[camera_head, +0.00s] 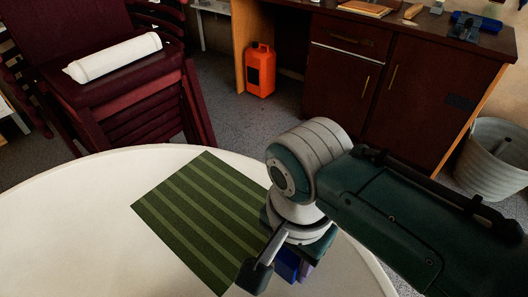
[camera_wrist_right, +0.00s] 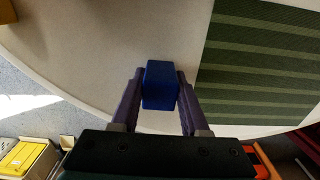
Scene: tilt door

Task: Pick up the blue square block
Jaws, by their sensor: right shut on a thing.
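The blue square block (camera_wrist_right: 160,85) is between the two fingers of my right gripper (camera_wrist_right: 160,90) in the right wrist view. The fingers touch its two sides. In the head view the block (camera_head: 287,263) shows only in part, below my right wrist at the right of the green striped mat. My right gripper (camera_head: 294,270) is mostly hidden there by its own wrist. I cannot tell whether the block touches the table. My left gripper is not in view.
A round white table (camera_head: 60,225) carries the green striped mat (camera_head: 200,215), whose surface is bare. Stacked dark red chairs (camera_head: 130,95) holding a white cylinder (camera_head: 115,57) stand behind the table. An orange canister (camera_head: 260,70) and dark cabinet (camera_head: 340,80) are farther back.

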